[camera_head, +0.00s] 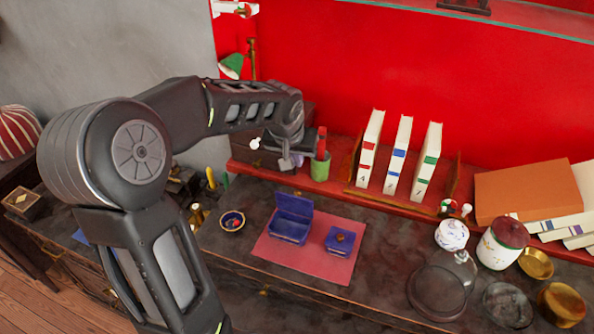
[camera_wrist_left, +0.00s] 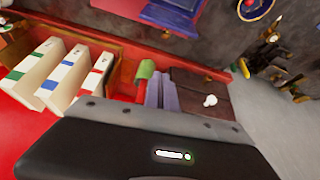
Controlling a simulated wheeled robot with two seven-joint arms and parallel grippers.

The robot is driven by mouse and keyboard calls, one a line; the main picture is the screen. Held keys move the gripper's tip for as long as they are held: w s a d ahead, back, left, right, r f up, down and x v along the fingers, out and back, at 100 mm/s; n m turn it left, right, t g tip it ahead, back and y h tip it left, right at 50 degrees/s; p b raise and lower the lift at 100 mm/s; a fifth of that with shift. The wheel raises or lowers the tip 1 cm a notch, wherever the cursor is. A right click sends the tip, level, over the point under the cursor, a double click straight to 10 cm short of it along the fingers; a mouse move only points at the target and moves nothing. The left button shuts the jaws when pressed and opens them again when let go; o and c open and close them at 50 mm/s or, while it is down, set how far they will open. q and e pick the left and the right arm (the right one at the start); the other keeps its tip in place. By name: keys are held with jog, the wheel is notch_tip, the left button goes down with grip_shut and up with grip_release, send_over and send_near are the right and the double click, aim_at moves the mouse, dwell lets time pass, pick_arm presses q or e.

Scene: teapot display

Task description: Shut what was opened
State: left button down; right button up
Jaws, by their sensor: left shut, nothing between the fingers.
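A blue box (camera_head: 288,232) stands on a pink mat (camera_head: 310,262) with its lid (camera_head: 294,207) raised. A smaller blue box (camera_head: 339,241) with a brown knob sits to its right and looks shut. A dark brown cabinet (camera_wrist_left: 195,88) with a white knob (camera_wrist_left: 210,100) stands behind my left gripper; the knob also shows in the head view (camera_head: 255,143). I cannot tell whether its front is fully in. My left gripper (camera_head: 291,162) is shut and empty, above the table beside the cabinet and behind the blue box. It also shows in the wrist view (camera_wrist_left: 161,93). My right gripper is not in view.
A green cup (camera_head: 320,168) is close to the left gripper's right. Books (camera_head: 397,157) stand on the red shelf. A small bowl (camera_head: 232,220) is left of the mat. A glass dome (camera_head: 440,288), jars and brass bowls crowd the right.

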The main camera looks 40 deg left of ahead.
aim_at(296, 201)
pick_arm(q)
notch_tip(296, 201, down, 9)
jog(key=b, duration=0.4)
dwell(0.4)
jog(key=shift+w, duration=0.1)
